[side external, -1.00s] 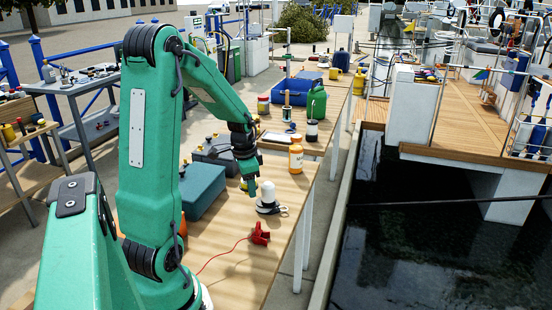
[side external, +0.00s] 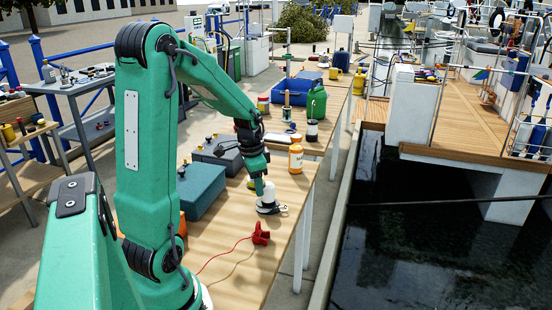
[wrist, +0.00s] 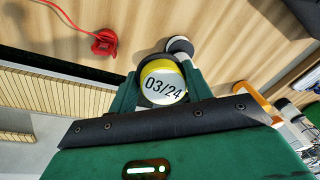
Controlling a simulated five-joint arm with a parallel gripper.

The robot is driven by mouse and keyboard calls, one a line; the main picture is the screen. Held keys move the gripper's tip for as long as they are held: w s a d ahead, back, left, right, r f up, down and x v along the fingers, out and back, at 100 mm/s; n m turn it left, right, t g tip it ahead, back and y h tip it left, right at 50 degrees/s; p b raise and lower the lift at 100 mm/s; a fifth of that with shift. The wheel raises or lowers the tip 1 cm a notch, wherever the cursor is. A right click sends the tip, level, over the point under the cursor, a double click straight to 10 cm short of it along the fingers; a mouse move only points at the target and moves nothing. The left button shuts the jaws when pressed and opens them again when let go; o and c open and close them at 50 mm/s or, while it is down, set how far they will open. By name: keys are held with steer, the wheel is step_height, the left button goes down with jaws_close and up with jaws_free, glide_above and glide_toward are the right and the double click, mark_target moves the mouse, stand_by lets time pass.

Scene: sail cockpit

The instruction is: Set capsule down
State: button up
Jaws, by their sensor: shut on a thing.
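In the wrist view, a round yellow and white end marked "03/24", which I take for the capsule (wrist: 163,86), sits between my two green fingers. A dark rim shows behind it. My gripper (wrist: 163,92) is shut on it.
A red clip (side external: 261,234) with a red cord lies nearer on the table (side external: 235,265). An orange bottle (side external: 296,158) stands behind my gripper. A teal box (side external: 200,190) is to its left. Water lies beyond the table's right side.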

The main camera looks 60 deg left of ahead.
steer(key=shift+w+a, duration=0.1)
steer(key=w+a+m, duration=0.1)
steer(key=w+a, duration=1.5)
steer(key=w, duration=0.2)
steer(key=shift+w+r, duration=0.15)
steer(key=shift+w, duration=0.1)
steer(key=shift+a, duration=0.2)
steer(key=s+a+f, duration=0.1)
steer(key=a+f, duration=0.1)
steer(key=a, duration=0.1)
steer(key=s+a+f, duration=0.1)
steer(key=a+f, duration=0.1)
steer(key=a, duration=0.2)
steer(key=s+a+f, duration=0.1)
steer(key=a+f, duration=0.2)
steer(key=a, duration=0.1)
steer(key=shift+s, duration=0.25)
steer(key=shift+f, duration=2)
steer(key=shift+f, duration=0.15)
